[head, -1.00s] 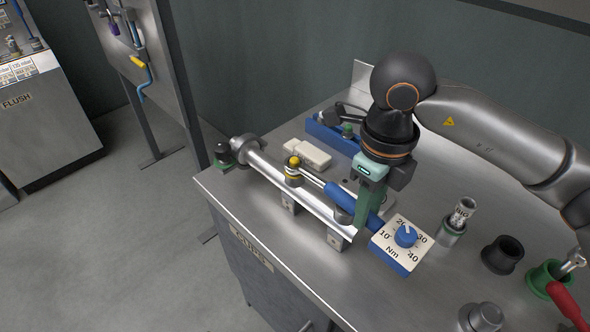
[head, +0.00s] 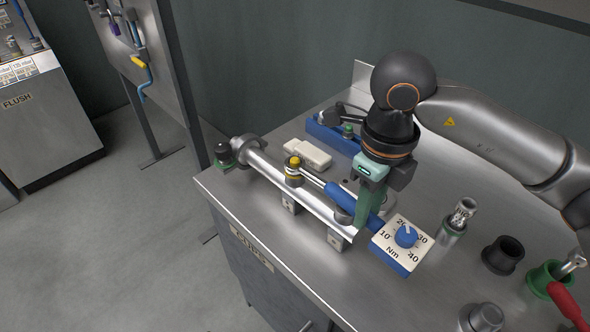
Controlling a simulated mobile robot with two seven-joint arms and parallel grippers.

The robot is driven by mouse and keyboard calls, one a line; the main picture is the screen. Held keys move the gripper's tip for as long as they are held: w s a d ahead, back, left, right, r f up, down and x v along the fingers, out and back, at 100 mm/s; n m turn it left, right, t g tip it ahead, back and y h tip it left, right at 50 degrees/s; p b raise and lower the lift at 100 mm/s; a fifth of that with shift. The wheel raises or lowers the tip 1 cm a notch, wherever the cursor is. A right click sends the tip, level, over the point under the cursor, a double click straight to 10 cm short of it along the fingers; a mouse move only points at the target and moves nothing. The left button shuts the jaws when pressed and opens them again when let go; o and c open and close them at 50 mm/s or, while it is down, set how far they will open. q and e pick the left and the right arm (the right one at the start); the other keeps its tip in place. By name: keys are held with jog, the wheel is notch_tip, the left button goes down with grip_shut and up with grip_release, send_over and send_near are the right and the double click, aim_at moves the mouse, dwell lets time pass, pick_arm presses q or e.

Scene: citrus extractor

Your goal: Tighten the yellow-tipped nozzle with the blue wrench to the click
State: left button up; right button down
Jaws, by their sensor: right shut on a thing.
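The yellow-tipped nozzle (head: 294,164) stands upright on the silver pipe (head: 270,174), which lies in clamps on the steel bench. The blue wrench (head: 340,199) reaches with its thin metal shaft to the nozzle; its head is at the nozzle's base. My right gripper (head: 368,212) points down and is shut on the wrench's blue handle, hiding part of it. A torque dial box (head: 402,242) with a blue knob, marked 10 to 40 Nm, sits at the handle's end. My left gripper is not in view.
A blue tray (head: 330,137) and white blocks (head: 308,153) lie behind the pipe. A metal cylinder (head: 456,220), a black cup (head: 502,255), a green cup (head: 549,279) and a red-handled tool (head: 567,304) stand at the right. A green-based black knob (head: 223,155) is at the pipe's far end.

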jog(key=shift+a, duration=0.1)
dwell(0.3)
jog(key=s+a+m, duration=0.4)
jog(key=a+m, duration=0.2)
jog(key=a, duration=0.2)
dwell(1.6)
jog(key=shift+a, duration=0.1)
jog(key=a+m, duration=0.2)
jog(key=a, duration=0.1)
jog(key=shift+s+m, duration=0.15)
jog(key=shift+m, duration=0.15)
dwell(0.6)
jog(key=shift+d, duration=0.1)
